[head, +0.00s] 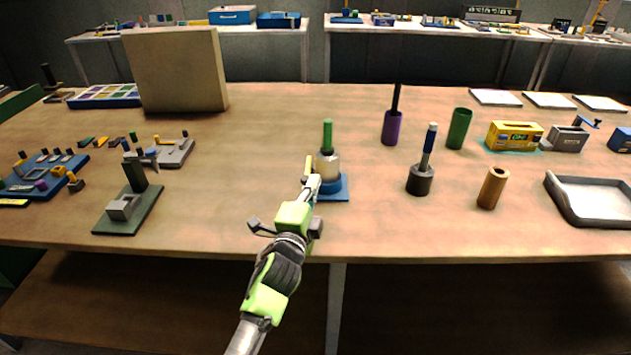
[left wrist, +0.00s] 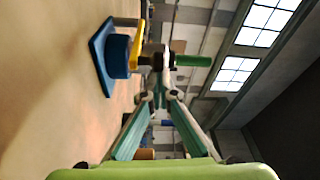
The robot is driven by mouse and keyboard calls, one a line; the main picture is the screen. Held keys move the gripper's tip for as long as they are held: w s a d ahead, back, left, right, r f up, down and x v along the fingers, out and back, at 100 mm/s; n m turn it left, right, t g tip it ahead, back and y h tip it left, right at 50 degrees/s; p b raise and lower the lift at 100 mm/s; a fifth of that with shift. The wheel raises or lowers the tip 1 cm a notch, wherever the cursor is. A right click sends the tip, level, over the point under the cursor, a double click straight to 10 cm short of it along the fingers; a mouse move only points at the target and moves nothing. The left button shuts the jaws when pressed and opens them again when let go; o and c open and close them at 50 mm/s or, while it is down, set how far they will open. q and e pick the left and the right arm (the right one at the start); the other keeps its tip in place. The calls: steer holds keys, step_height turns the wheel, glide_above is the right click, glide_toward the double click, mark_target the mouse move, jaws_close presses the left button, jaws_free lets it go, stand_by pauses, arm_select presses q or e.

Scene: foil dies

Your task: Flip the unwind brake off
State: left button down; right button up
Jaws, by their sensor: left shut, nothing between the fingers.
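The unwind stand has a square blue base (head: 338,188), a pale roll (head: 327,167) and a green post (head: 327,136) on top. A yellow lever (head: 308,165) stands on its left side. The wrist view shows the stand sideways, with the blue base (left wrist: 101,55), yellow lever (left wrist: 137,47) and green post (left wrist: 193,61). My left gripper (head: 313,184) is shut and empty at the near left side of the stand, with its fingertips (left wrist: 160,90) close to the lever. I cannot tell whether they touch it. My right gripper is not in view.
A purple cup (head: 391,127), a dark holder (head: 420,180) and a brown tube (head: 492,188) stand to the right. A grey tray (head: 592,201) lies at far right. A green-based fixture (head: 128,212) and a beige block (head: 175,70) are left. The table around the stand is mostly clear.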

arm_select(q)
steer(key=a+h+p, duration=0.1)
steer(key=a+m+h+p, duration=0.1)
steer(key=p, duration=0.1)
steer(key=shift+a+r+g, duration=0.1)
steer(key=shift+r+g, duration=0.2)
steer(key=a+m+g+h, duration=0.2)
steer(key=a+h, duration=0.1)
steer(key=w+a+m+h+p, duration=0.1)
steer(key=a+h, duration=0.1)
steer(key=shift+f+m+g, duration=0.35)
steer(key=shift+m+g, duration=0.05)
steer(key=shift+w+a, duration=0.1)
steer(key=shift+a, duration=0.3)
steer(key=shift+a+r, duration=0.1)
steer(key=shift+a, duration=0.05)
